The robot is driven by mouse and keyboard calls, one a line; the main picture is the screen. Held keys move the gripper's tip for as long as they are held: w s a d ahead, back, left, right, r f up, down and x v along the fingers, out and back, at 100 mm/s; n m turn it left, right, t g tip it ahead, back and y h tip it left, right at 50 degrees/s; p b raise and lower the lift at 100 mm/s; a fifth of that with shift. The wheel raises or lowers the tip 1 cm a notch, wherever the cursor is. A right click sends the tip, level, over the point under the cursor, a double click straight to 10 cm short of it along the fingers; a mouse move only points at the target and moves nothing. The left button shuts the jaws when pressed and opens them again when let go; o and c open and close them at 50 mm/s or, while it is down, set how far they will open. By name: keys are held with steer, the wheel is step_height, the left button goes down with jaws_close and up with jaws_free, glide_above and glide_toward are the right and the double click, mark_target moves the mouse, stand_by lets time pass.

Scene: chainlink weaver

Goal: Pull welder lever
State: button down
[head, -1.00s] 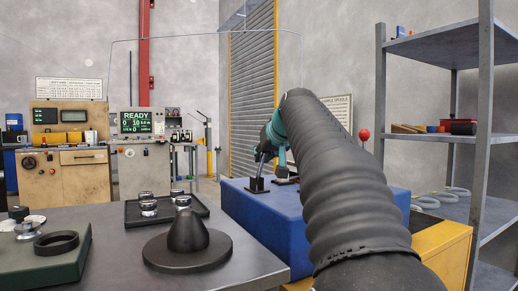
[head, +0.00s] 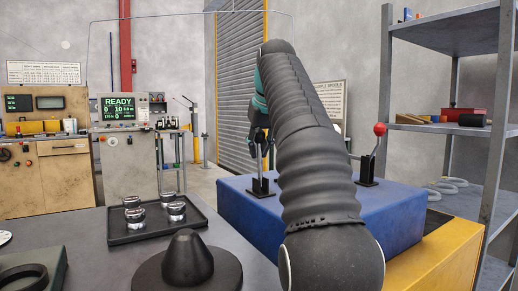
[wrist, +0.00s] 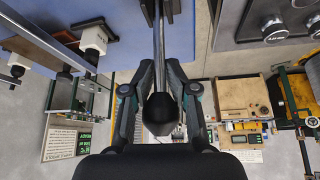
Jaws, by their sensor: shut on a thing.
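A blue machine block (head: 405,215) stands right of the dark table in the head view. A lever with a thin rod (head: 259,168) rises nearly upright from a black base (head: 261,187) on its left part. My gripper (head: 258,118) is at the top of this rod, partly hidden by my black arm. In the wrist view my gripper's fingers (wrist: 160,98) are closed around the lever's dark end (wrist: 159,112), with the grey rod (wrist: 161,35) running up between them. A second lever with a red knob (head: 380,129) stands on the block, right of my arm, with nothing touching it.
A black tray (head: 120,240) with several silver round parts and a black cone on a disc (head: 187,262) lie on the table. A grey shelf (head: 445,136) stands at right. A READY screen (head: 120,108) is at back left.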

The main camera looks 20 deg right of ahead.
mark_target(261, 137)
steer(key=shift+r, duration=0.5)
steer(key=c, duration=1.1)
jaws_free()
steer(key=shift+s, duration=0.15)
steer(key=shift+f, duration=0.15)
steer(key=shift+v, duration=1.25)
steer(key=shift+s+r, duration=0.15)
steer(key=shift+r, duration=0.1)
steer(key=s+a, duration=0.1)
steer(key=s, duration=1)
steer(key=shift+s+a, duration=0.2)
steer(key=shift+s, duration=0.15)
